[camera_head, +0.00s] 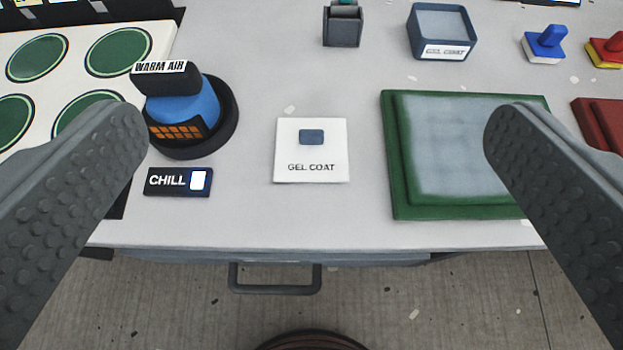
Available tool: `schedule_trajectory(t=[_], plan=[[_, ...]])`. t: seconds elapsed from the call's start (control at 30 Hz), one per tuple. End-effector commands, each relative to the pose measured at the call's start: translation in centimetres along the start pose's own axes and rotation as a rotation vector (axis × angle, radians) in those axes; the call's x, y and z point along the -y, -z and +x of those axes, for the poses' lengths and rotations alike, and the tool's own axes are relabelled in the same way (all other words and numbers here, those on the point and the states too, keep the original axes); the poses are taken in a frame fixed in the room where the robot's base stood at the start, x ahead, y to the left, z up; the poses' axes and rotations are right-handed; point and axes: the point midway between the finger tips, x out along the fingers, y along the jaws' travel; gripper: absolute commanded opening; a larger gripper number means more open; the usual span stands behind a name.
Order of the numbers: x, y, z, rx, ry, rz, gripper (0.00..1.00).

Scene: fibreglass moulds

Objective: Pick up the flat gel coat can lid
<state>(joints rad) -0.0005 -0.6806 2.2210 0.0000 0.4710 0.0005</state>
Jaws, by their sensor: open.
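The flat gel coat lid (312,158) is a white square plate lettered "GEL COAT". It lies on the light grey bench top near its front edge, with a small blue-grey knob (311,136) on it. My gripper (315,130) is open, its two dark studded fingers wide apart at the left and right of the view. The lid shows between the fingers, apart from both. A blue-grey square can (427,48) labelled "GEL COAT" stands farther back to the right, its top showing a pale grey surface.
A blue "WARM AIR" device (197,112) and a "CHILL" switch (178,181) are left of the lid. A green-rimmed mould (397,195) lies to the right. A dark holder (342,28) and blue (545,42) and red (605,50) handled blocks stand behind. A drawer handle (275,290) juts out below.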

Motion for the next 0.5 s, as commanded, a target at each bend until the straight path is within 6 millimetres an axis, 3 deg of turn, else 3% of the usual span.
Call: schedule_trajectory(t=[0.1,0.5], plan=[[0.0,0.5,2.8,0.129,0.0,0.0,1.0],[0.0,0.8,10.4,0.554,0.0,0.0,1.0]])
